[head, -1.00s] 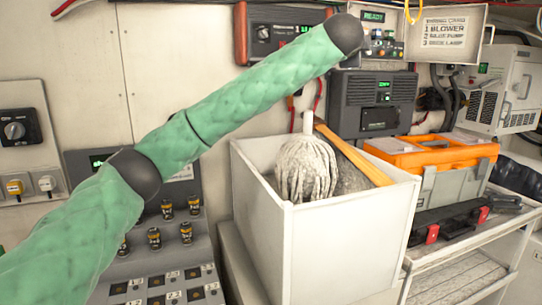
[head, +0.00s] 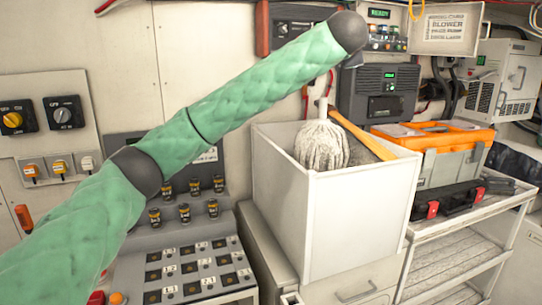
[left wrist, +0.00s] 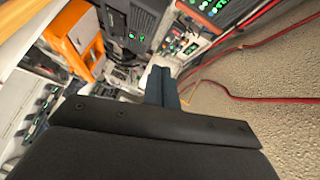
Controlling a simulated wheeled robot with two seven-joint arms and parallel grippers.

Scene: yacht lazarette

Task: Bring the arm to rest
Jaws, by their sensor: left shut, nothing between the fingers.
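My left arm (head: 265,85), in green padded sleeves with dark joints, reaches from the lower left to the upper middle of the head view. It passes in front of the wall and the button console, and its dark end joint is high, left of the orange-topped case. My left gripper shows in the left wrist view (left wrist: 162,88), its dark fingers shut together and empty. The head view does not show its fingers clearly. My right gripper is in neither view.
A white bin (head: 350,215) holds a mop head (head: 321,145) and a wooden handle. An orange-topped case (head: 435,137) stands on a shelf cart at right. A button console (head: 195,270) and rotary switches (head: 65,113) are at left. Red cables (left wrist: 255,99) run near the left gripper.

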